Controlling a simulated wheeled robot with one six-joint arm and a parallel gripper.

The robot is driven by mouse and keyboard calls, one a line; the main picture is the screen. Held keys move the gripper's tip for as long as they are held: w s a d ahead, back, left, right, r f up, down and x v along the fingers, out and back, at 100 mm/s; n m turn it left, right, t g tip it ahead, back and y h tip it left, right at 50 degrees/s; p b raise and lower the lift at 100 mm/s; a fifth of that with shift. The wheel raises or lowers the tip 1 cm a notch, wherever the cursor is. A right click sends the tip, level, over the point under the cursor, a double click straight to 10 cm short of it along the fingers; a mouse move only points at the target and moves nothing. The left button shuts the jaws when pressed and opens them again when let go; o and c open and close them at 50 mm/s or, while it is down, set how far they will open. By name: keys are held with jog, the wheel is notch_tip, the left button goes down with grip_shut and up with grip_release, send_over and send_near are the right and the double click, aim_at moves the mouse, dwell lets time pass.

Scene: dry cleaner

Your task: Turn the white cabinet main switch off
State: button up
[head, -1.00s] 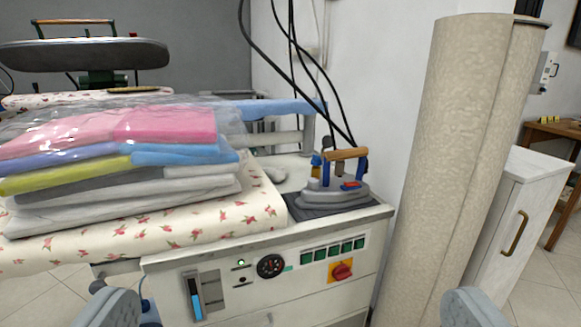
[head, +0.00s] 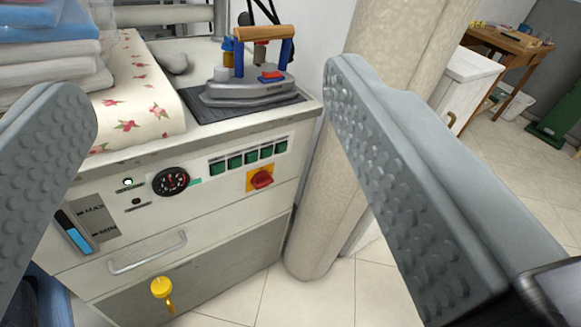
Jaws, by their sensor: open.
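The white cabinet (head: 135,239) stands ahead, with a control panel across its upper front. The main switch is a red rotary knob (head: 262,180) on a yellow plate at the panel's right side, below several green buttons (head: 235,161). The knob looks tilted; I cannot read any position marks. A small green lamp (head: 127,182) glows at the panel's left. My gripper (head: 208,130) is open and empty, with one wide finger at the left and one at the right of the picture. The knob lies beyond and between the fingers, apart from both.
An iron (head: 248,87) with a wooden handle rests on the dark mat on top. Folded clothes (head: 45,50) lie at the upper left. A yellow valve handle (head: 162,289) and a metal drawer handle (head: 148,252) stick out below. A beige column (head: 325,215) stands close on the right.

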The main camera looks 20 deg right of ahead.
jog(key=w+d+f+n+y, duration=0.1)
jog(key=w+d+f, duration=0.4)
jog(key=w+f, duration=0.4)
jog(key=w+d+f+n+y, duration=0.2)
jog(key=w+d+f, duration=0.4)
jog(key=w+f, duration=0.3)
jog(key=g+y, duration=0.1)
jog(key=y, duration=0.4)
send_near(266, 185)
jog(key=x, duration=0.8)
jog(key=shift+w+a, duration=0.1)
jog(key=shift+w, duration=0.15)
jog(key=c, duration=1)
